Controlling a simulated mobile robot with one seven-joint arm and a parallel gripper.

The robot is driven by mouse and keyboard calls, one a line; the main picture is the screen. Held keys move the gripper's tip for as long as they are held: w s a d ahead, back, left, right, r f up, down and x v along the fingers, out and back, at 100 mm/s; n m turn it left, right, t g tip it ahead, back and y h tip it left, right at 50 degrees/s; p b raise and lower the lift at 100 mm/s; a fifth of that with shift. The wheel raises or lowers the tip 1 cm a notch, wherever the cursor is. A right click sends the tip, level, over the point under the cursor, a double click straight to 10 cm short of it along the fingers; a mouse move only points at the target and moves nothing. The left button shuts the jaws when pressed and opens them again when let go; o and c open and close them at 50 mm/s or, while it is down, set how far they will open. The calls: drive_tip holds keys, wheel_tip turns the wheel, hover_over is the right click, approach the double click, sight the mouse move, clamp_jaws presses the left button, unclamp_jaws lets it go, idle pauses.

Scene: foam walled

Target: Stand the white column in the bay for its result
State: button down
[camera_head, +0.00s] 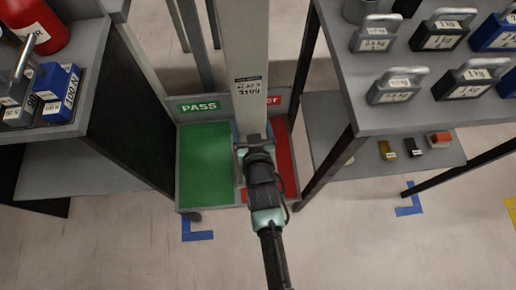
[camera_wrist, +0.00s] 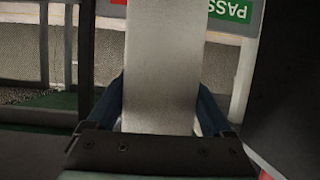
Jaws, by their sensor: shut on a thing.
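The white column (camera_head: 245,60) is tall and pale, with a label that appears to read "PLAT A 3100". My gripper (camera_head: 254,148) is shut around its lower visible part. In the wrist view the column (camera_wrist: 160,65) rises between the two dark fingers. The column looks upright; its foot is hidden behind my gripper, so I cannot tell whether it touches the floor.
A left shelf holds a red cylinder (camera_head: 35,25) and blue weights (camera_head: 58,92). A right table (camera_head: 410,120) carries several handled weights, with small blocks on its lower shelf. Their legs flank the bay closely. The floor (camera_head: 130,245) in front is clear, with blue tape marks.

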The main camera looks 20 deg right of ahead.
drive_tip(key=shift+m+h, duration=0.3)
drive_tip(key=w+d+f+b, duration=0.1)
drive_tip(key=b, duration=0.1)
drive_tip(key=w+d+f+b, duration=0.1)
drive_tip(key=f+b, duration=0.1)
drive_tip(key=shift+d+f, duration=0.15)
drive_tip(key=shift+f, duration=0.1)
drive_tip(key=shift+w+f+b, duration=0.1)
drive_tip(key=shift+f+b, duration=2.45)
drive_tip(key=shift+f, duration=2.4)
drive_tip(key=shift+f, duration=0.15)
unclamp_jaws()
drive_tip(key=shift+s+f, duration=0.2)
drive_tip(key=shift+f, duration=0.1)
drive_tip(key=shift+r, duration=0.2)
drive_tip(key=p+v, duration=0.5)
drive_tip(key=v, duration=0.7)
